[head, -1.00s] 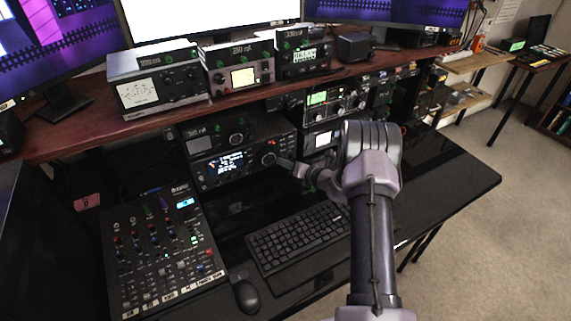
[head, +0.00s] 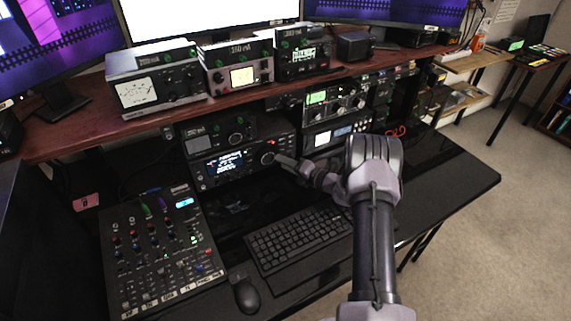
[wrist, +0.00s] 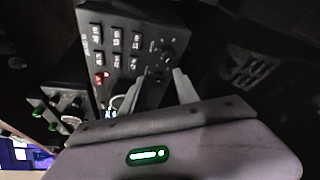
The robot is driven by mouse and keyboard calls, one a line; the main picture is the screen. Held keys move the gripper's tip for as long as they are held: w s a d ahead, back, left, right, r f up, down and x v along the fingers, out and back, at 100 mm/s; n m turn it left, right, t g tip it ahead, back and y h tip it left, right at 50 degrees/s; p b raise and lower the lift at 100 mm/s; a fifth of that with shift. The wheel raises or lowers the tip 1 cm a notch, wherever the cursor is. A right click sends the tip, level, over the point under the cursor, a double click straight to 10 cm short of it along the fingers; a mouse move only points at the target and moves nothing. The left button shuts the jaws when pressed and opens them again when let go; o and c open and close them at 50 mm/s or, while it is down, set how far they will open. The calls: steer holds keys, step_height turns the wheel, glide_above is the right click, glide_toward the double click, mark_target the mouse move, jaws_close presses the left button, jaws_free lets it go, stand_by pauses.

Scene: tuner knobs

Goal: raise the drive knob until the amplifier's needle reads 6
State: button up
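Two shelf boxes have pale meter faces: a wide left one (head: 137,91) and a lit middle one (head: 242,77). I cannot tell which is the amplifier, and the needle readings are too small to read. Below the shelf, a black radio (head: 203,182) has a lit display and a round knob (head: 268,158) at its right. I cannot read a drive label. My gripper (head: 279,160) points at this knob from the right, very close to it. In the wrist view my gripper (wrist: 159,75) has its fingers apart, with a dark panel with buttons and small knobs (wrist: 169,52) beyond; contact is unclear.
A mixer (head: 160,255), a keyboard (head: 298,238) and a mouse (head: 246,295) lie on the black desk. More stacked radios (head: 335,100) stand right of the lit one. The shelf edge (head: 90,140) overhangs them. The desk's right side is clear.

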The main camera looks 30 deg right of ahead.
steer(key=p+v, duration=0.5)
steer(key=v, duration=1.2)
steer(key=shift+s+d, duration=0.1)
steer(key=shift+s, duration=0.1)
stand_by(0.8)
steer(key=s+a+r+n+g+y, duration=0.2)
steer(key=a+r+n+g, duration=0.3)
steer(key=a+r+n, duration=0.6)
steer(key=s+a+r+n+g+y, duration=0.2)
steer(key=a+r+n+g, duration=0.3)
steer(key=a+r+n, duration=0.65)
steer(key=s+a+r+n+h, duration=0.2)
steer(key=s+n, duration=0.4)
steer(key=s, duration=0.1)
steer(key=s+a+r+n+h, duration=0.2)
steer(key=s+a+n+h, duration=0.1)
steer(key=s+n, duration=0.3)
steer(key=s+a+r+n+t+h, duration=0.1)
steer(key=s+a+r+n+h, duration=0.1)
steer(key=s+n, duration=0.4)
steer(key=shift+s+a+r+h, duration=0.35)
steer(key=shift+s+a+h, duration=0.15)
steer(key=shift+s, duration=0.4)
